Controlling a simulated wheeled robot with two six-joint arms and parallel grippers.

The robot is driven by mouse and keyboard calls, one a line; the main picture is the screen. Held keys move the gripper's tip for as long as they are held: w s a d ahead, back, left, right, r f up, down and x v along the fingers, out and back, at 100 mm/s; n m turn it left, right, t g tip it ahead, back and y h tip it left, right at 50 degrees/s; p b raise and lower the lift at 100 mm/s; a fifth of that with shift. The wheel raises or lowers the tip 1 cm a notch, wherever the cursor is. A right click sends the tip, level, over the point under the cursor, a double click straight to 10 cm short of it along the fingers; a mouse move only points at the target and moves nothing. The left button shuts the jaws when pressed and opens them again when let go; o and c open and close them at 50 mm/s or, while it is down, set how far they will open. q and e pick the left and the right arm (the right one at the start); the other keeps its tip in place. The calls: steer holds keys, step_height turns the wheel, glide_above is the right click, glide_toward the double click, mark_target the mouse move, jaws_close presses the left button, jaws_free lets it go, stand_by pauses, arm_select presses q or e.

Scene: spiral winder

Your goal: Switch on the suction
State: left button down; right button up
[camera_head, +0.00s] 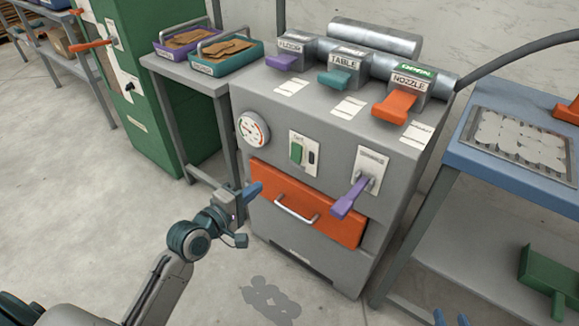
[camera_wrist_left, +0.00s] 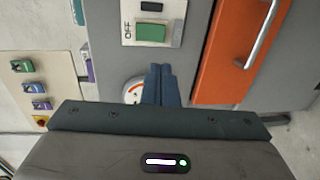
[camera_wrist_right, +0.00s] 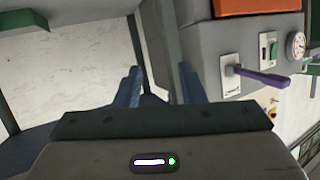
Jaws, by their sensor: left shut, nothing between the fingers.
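A grey suction cabinet (camera_head: 330,130) stands in the middle of the head view. A green switch (camera_head: 296,153) sits on a white plate on its front; it also shows in the left wrist view (camera_wrist_left: 150,33), beside an OFF label. A purple lever (camera_head: 350,197) juts from another plate to the right; the right wrist view shows it too (camera_wrist_right: 262,80). My left gripper (camera_head: 253,190) is shut and empty in front of the cabinet, below and left of the switch and apart from it. My right gripper (camera_head: 451,318) shows only fingertips at the bottom edge; in its wrist view it is open and empty.
A round gauge (camera_head: 253,130) is left of the switch. An orange drawer (camera_head: 320,218) with a metal handle is below. FLOOR, TABLE and NOZZLE gates (camera_head: 403,95) line the top. A blue bench (camera_head: 490,180) stands right, a tray table (camera_head: 185,70) left.

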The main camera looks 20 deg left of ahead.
mark_target(294, 159)
arm_select(q)
steer(key=shift+w, duration=0.1)
